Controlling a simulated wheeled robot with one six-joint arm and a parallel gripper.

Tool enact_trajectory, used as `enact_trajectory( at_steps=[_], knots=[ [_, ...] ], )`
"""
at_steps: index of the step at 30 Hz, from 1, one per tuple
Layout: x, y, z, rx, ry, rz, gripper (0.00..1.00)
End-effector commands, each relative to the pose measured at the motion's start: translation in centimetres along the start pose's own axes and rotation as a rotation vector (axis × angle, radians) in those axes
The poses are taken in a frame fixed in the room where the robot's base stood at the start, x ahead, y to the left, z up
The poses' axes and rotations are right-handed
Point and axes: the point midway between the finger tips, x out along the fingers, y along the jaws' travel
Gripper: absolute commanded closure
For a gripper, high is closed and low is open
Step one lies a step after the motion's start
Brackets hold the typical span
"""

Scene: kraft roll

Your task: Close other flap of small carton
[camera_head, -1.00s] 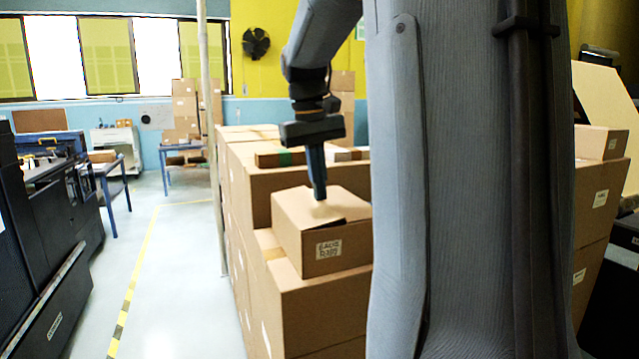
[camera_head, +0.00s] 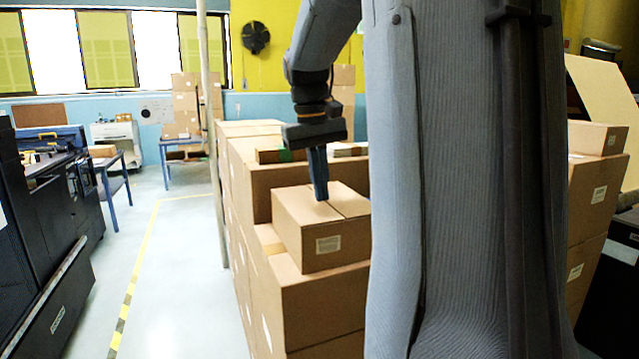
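The small carton (camera_head: 321,246) sits on top of a larger brown carton (camera_head: 318,302) in the middle of the head view. Its top (camera_head: 300,206) looks flat, with a seam line running across it, and a white label is on its front face. My gripper (camera_head: 321,197) points down with its fingertips at the carton's top, near the seam. From this side the fingers overlap into one dark shape, so their opening is hidden. My arm column covers the right side of the small carton.
Stacked cartons (camera_head: 262,185) stand behind and left of the small carton, with flat pieces on top. More cartons (camera_head: 590,185) are at the right. A thin pole (camera_head: 213,150) rises beside the stack. The floor (camera_head: 190,270) at left is clear up to a black machine (camera_head: 50,230).

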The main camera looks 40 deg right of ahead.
Motion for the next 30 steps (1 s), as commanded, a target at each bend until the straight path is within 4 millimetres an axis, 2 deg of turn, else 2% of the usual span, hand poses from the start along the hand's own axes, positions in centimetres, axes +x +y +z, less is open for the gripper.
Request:
enact_trajectory(
  at_steps=[1, 16, 30],
  knots=[
    [0.8, 0.0, 0.4, -0.001, -0.023, -0.002, 1.0],
    [-1.0, 0.1, 0.3, -0.004, -0.017, -0.002, 1.0],
    [-5.2, 0.6, 0.1, -0.004, -0.016, -0.001, 1.0]
  ],
)
